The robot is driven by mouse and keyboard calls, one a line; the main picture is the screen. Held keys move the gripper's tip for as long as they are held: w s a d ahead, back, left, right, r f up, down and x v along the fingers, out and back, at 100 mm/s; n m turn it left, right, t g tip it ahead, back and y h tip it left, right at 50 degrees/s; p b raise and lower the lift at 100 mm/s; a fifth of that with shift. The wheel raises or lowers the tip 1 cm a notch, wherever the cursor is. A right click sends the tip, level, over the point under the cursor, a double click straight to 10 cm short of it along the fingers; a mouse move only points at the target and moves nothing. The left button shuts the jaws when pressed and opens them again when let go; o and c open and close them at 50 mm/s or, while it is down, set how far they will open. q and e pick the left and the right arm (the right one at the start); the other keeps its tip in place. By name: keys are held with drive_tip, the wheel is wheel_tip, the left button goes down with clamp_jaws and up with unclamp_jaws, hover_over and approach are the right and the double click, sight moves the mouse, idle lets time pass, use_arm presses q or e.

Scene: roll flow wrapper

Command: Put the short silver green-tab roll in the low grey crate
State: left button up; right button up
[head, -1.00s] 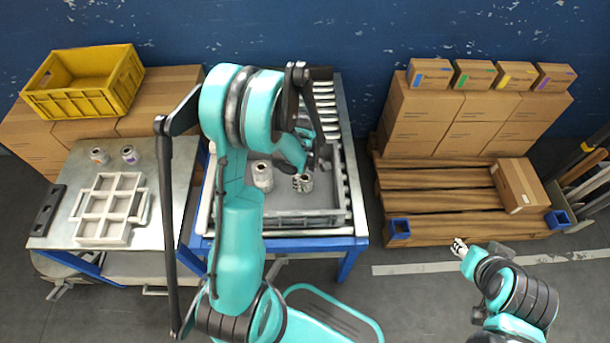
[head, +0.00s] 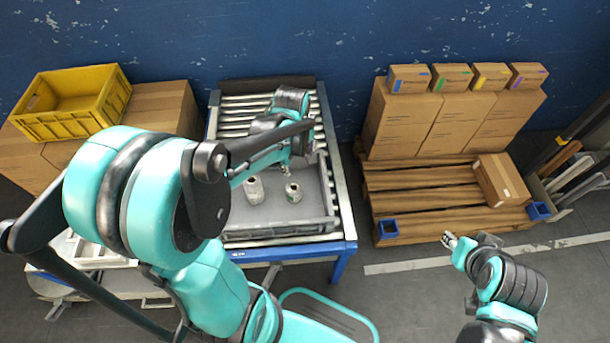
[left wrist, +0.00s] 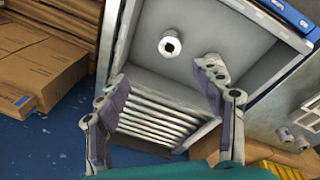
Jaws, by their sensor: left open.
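The low grey crate (head: 333,205) sits on the roller table. In the left wrist view one roll (left wrist: 170,44) stands on the crate floor, apart from my fingers; the other may be hidden behind a finger. My left gripper (head: 299,147) is open and empty, above the crate's far part; its spread fingers show in the left wrist view (left wrist: 160,80). My right gripper (head: 450,240) hangs right of the table; its jaw state is unclear.
Rollers (head: 245,112) lie behind the crate. A yellow crate (head: 72,103) stands on cartons at left. A pallet (head: 430,190) with cartons is at right. My left arm covers much of the side table; two rolls there show in the left wrist view (left wrist: 293,139).

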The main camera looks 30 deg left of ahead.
use_arm(q)
drive_tip(key=s+d+r+m+t, duration=0.5)
drive_tip(key=s+d+r+m, duration=0.2)
drive_tip(key=m, duration=0.6)
drive_tip(key=shift+s+d+r+t, duration=0.35)
drive_tip(key=shift+s+r, duration=0.5)
drive_tip(key=shift+s, duration=0.55)
